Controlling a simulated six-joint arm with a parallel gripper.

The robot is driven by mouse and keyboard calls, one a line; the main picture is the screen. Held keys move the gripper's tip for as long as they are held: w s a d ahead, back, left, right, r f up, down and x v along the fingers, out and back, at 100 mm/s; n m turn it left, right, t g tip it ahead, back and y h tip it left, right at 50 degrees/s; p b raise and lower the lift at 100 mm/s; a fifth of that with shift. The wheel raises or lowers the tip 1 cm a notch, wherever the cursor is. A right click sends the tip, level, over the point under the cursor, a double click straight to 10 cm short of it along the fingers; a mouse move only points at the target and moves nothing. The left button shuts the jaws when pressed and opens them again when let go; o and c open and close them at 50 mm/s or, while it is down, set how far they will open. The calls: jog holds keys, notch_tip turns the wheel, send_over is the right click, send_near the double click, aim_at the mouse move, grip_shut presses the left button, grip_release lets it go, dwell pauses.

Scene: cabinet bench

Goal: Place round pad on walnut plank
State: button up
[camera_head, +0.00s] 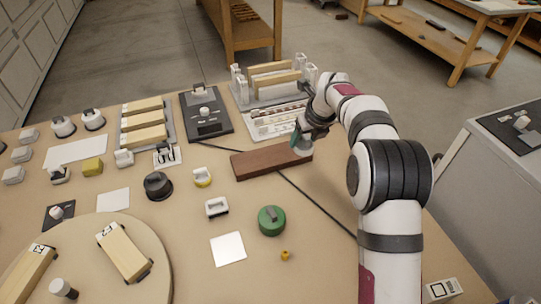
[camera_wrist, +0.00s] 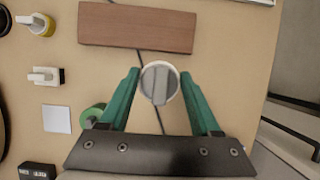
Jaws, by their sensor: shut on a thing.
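The walnut plank (camera_head: 265,162) is a flat reddish-brown board lying on the bench. It also spans the top of the wrist view (camera_wrist: 136,27). My gripper (camera_head: 301,140) is near the plank's right end in the head view. In the wrist view its green fingertips (camera_wrist: 160,75) are shut on the grey grip bar of a round white-rimmed pad (camera_wrist: 173,96). The pad shows clear of the plank's near edge in that view. In the head view the pad (camera_head: 303,151) is small and partly hidden by the gripper. Its height above the bench is hard to tell.
A green round piece (camera_head: 272,221), a white square (camera_head: 228,248) and a small yellow knob (camera_head: 285,255) lie nearer. A dark cable (camera_head: 320,205) runs from the plank across the bench. A rack (camera_head: 275,80) and a black device (camera_head: 206,112) stand behind the plank.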

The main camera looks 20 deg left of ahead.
jog(key=a+f, duration=0.2)
jog(key=a, duration=0.1)
jog(key=a+f, duration=0.2)
jog(key=a, duration=0.2)
jog(key=s+a+f, duration=0.1)
jog(key=a+f, duration=0.1)
jog(key=a, duration=0.1)
jog(key=shift+a+f, duration=0.2)
jog(key=shift+a, duration=0.1)
jog(key=shift+a+f, duration=0.15)
jog(key=shift+f, duration=0.95)
jog(key=shift+a+f, duration=0.15)
jog(key=shift+f, duration=0.9)
jog(key=shift+f, duration=0.1)
jog(key=o, duration=1.3)
